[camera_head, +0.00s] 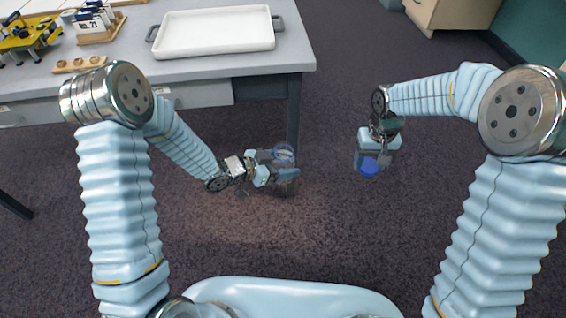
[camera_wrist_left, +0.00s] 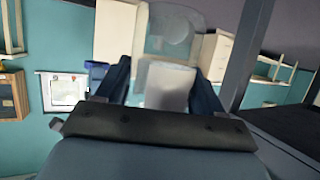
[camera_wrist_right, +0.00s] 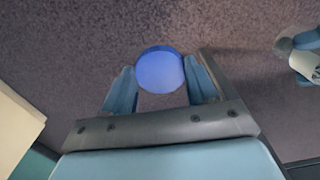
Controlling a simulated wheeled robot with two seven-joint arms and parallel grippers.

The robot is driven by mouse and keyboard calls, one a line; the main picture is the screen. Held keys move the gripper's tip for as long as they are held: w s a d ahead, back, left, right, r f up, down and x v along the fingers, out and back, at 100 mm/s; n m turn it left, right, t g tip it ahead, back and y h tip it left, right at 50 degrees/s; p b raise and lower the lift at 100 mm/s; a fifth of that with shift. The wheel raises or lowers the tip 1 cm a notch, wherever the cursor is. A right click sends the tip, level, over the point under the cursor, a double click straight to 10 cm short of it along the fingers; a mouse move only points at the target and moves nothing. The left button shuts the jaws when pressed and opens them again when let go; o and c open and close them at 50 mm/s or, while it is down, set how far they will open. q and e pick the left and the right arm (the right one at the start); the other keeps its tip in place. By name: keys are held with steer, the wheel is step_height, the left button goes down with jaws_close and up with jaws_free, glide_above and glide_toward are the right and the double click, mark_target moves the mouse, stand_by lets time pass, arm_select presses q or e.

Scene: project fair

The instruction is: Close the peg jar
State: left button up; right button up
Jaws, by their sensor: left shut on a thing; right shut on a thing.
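The peg jar (camera_head: 283,153) is clear with a bluish rim. My left gripper (camera_head: 280,172) is shut on it and holds it in the air in front of the table. In the left wrist view the see-through jar (camera_wrist_left: 170,60) stands between the fingers, with a pale block-like shape in or behind it. My right gripper (camera_head: 369,158) is shut on a round blue lid (camera_head: 369,168) and holds it in the air to the right of the jar, clearly apart from it. The lid (camera_wrist_right: 160,70) sits between both fingertips in the right wrist view.
The grey table (camera_head: 220,68) stands behind the left arm, with its leg just behind the jar. On it are a white tray (camera_head: 215,33), a wooden block with holes (camera_head: 80,64), a card holder (camera_head: 97,25) and a yellow model (camera_head: 28,35). Open carpet lies between the grippers.

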steer(key=w+a+r+n, duration=0.1)
steer(key=a+r+n, duration=0.2)
steer(key=a, duration=0.3)
steer(key=w+a+r+n, duration=0.2)
steer(key=a+n, duration=0.1)
steer(key=a, duration=0.3)
steer(key=n, duration=0.6)
glide_toward(283, 164)
step_height(283, 164, up, 2)
steer(key=w, duration=0.3)
steer(key=shift+s+a+r, duration=0.1)
steer(key=shift+a, duration=0.05)
steer(key=shift+f, duration=2.05)
steer(key=shift+f+m, duration=0.3)
steer(key=shift+f, duration=0.55)
steer(key=shift+f, duration=0.5)
